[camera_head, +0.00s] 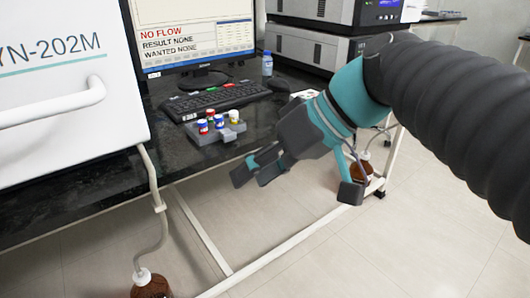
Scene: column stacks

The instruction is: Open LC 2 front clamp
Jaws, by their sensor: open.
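I cannot make out the LC 2 front clamp in the head view, and no label reading LC 2 shows. A white cabinet (62,135) marked "YN-202M", cut off by the left edge, has a white bar handle (55,104). A dark stacked instrument (312,50) with a blue display stands at the back, partly cut off. My gripper (300,185) hangs past the bench's front edge, in the middle of the view. Its dark fingers are spread apart with nothing between them. It appears apart from both instruments.
The dark bench (165,155) holds a monitor (195,35) reading "NO FLOW", a keyboard (217,98), a grey rack (215,132) with several coloured caps, and a small bottle (267,64). Brown bottles (150,287) with tubing stand below. The floor at right (430,240) is clear.

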